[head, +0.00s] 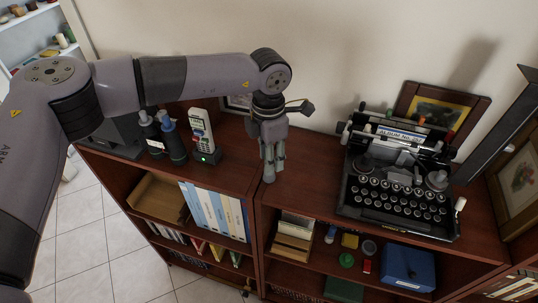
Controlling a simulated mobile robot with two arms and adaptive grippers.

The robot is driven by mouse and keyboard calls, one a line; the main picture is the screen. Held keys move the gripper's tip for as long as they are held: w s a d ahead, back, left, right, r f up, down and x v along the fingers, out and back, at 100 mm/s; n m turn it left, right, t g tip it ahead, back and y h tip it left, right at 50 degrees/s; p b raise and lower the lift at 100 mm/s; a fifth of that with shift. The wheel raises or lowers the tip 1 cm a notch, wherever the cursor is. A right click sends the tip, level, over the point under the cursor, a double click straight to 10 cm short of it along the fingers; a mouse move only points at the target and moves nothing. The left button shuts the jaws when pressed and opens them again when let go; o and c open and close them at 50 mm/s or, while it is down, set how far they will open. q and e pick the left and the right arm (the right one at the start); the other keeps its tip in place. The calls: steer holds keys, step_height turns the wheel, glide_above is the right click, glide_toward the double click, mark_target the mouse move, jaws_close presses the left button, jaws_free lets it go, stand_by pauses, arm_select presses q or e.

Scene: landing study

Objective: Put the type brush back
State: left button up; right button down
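A black typewriter (398,200) stands on the right part of the dark wooden cabinet top, with a label reading "ALBUM NO. 29" on its upper part. My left gripper (272,174) points down above the cabinet top, left of the typewriter and apart from it. Its fingers look close together, and I cannot tell whether they are shut or hold something thin. I cannot make out a type brush for certain. My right gripper is not in view.
A cordless phone (201,132) and dark bottles (173,140) stand left of my gripper. A framed picture (440,112) leans behind the typewriter. Bare cabinet top lies around the gripper.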

arm_select(q)
steer(key=shift+o, duration=0.2)
steer(key=shift+r, duration=0.1)
steer(key=shift+r+p, duration=0.2)
steer(key=shift+p, duration=0.15)
step_height(320, 180, up, 12)
steer(key=b, duration=0.4)
steer(key=shift+b, duration=0.3)
steer(key=shift+f, duration=0.2)
